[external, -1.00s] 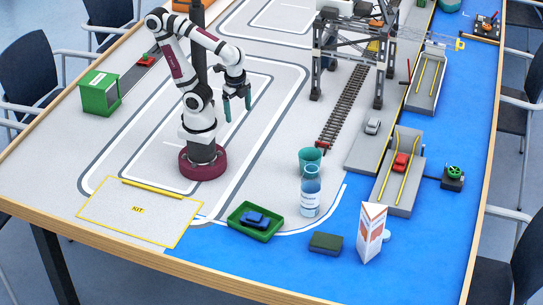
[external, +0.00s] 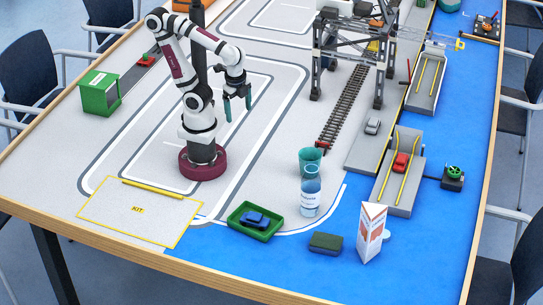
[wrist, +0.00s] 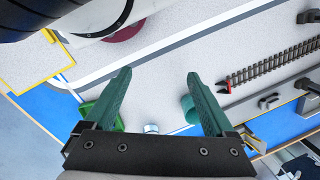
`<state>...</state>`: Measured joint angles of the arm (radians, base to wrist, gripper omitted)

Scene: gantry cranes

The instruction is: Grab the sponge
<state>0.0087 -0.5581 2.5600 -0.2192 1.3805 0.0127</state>
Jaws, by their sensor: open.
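The sponge (external: 326,243) is a small dark block with a green top, lying flat on the blue area near the front edge of the table. My gripper (external: 237,111) hangs in the air over the grey track area, well behind and to the left of the sponge. Its two teal fingers are apart with nothing between them, as the wrist view (wrist: 159,75) also shows. I cannot make out the sponge in the wrist view.
A green tray (external: 236,227) with a blue toy car (external: 256,219) is left of the sponge. A bottle (external: 310,197) and a teal cup (external: 309,158) stand behind it. A carton (external: 371,232) stands to its right. A gantry crane (external: 315,62) is farther back.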

